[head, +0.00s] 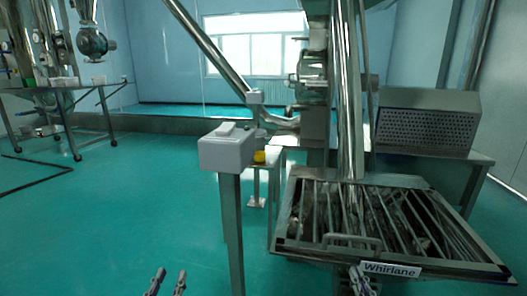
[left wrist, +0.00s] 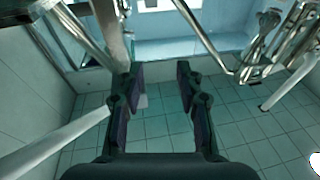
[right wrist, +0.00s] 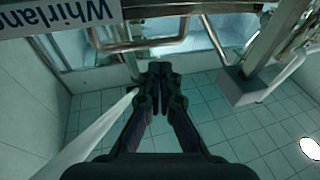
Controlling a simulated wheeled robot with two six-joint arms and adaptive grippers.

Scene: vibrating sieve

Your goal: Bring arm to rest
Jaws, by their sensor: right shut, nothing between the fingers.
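My left gripper (head: 169,278) shows at the bottom edge of the head view, above the green floor. Its two fingers stand apart with nothing between them, as the left wrist view (left wrist: 159,78) also shows. My right gripper (head: 361,278) is at the bottom of the head view, in front of the sieve's front edge. In the right wrist view (right wrist: 160,70) its fingers are together and hold nothing. Neither gripper visibly holds an object.
The sieve (head: 425,264) with a barred top, front handle (head: 352,241) and "Whirlane" label (head: 391,270) stands close ahead on the right. A grey control box (head: 226,152) on a post (head: 232,230) is left of it. Open floor (head: 90,230) lies to the left.

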